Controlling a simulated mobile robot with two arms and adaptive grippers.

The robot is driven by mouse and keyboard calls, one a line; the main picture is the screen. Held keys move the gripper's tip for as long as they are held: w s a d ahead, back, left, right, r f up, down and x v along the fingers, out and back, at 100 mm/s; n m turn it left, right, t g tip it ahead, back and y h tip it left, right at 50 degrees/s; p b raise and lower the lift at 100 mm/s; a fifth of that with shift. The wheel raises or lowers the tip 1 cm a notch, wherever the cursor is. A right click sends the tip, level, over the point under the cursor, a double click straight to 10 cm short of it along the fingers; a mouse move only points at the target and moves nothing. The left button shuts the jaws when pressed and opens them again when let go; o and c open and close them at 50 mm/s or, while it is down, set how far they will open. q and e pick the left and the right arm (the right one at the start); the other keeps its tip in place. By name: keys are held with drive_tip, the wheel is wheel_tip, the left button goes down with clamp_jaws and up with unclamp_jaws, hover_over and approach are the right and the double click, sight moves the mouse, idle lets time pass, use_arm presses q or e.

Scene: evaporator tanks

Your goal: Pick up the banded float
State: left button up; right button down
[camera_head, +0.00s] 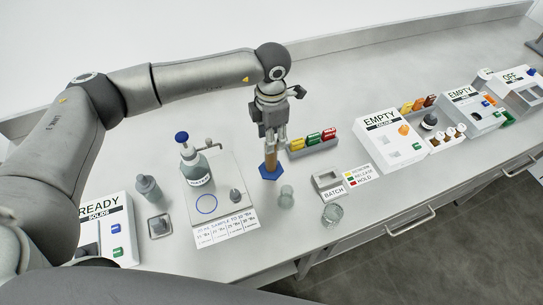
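My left gripper (270,133) reaches in from the left and points down over the middle of the bench. Directly below its fingers stands a slim upright amber cylinder (271,160) on a blue hexagonal base (270,172). The fingers overlap the cylinder's top, and I cannot tell whether they touch it or how far they are closed. No float with clear bands can be made out; the fingers may hide one in or at the cylinder. My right gripper is not in view.
Left of the cylinder stand a blue-capped bottle (195,165) and a white plate (222,198). Small glass beakers (286,196) (332,215) stand in front. A rack of coloured blocks (313,144) is close behind right. An EMPTY box (391,138) stands right. The back of the bench is clear.

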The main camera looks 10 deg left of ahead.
use_arm(q)
drive_tip(key=shift+c, duration=0.6)
clamp_jaws()
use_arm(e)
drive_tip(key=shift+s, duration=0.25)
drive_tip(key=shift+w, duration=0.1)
use_arm(q)
drive_tip(key=shift+r, duration=0.2)
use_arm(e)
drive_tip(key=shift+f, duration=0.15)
